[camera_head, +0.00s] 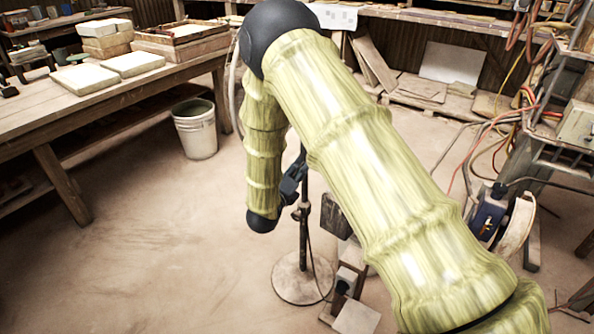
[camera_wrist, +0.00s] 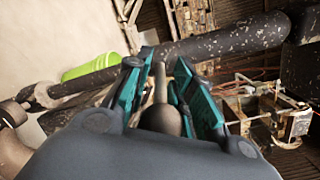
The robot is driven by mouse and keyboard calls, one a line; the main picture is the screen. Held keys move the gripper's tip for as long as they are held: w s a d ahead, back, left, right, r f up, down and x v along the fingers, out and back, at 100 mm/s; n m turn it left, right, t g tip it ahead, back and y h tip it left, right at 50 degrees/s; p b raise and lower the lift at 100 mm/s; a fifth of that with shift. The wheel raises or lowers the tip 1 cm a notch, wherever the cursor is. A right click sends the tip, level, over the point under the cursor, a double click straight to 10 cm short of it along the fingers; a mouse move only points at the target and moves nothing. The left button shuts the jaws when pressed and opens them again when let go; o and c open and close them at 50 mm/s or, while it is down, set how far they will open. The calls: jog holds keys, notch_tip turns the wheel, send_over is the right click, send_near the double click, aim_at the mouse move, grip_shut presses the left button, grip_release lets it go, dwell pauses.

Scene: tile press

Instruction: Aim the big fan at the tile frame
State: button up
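The fan stand shows in the head view as a dark upright pole (camera_head: 303,235) on a round pale base (camera_head: 291,281). The fan's head is hidden behind my arm or not clear there. My gripper (camera_head: 293,180) is at the pole's upper part, partly covered by my arm. In the wrist view, a dark rod with a rounded end (camera_wrist: 160,119) lies between the teal fingers of my gripper (camera_wrist: 163,62). The fingers are close to it on both sides; I cannot tell whether they touch it. A wooden frame (camera_head: 181,46) with a pale slab, apparently the tile frame, lies on the left table.
The wooden table (camera_head: 32,118) also bears pale tiles (camera_head: 86,78). A white bucket (camera_head: 196,130) stands beside it. Blocks (camera_head: 357,317) lie by the fan base. Hoses and a metal rack (camera_head: 567,142) crowd the right. The floor at left front is clear.

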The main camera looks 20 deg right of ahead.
grip_shut()
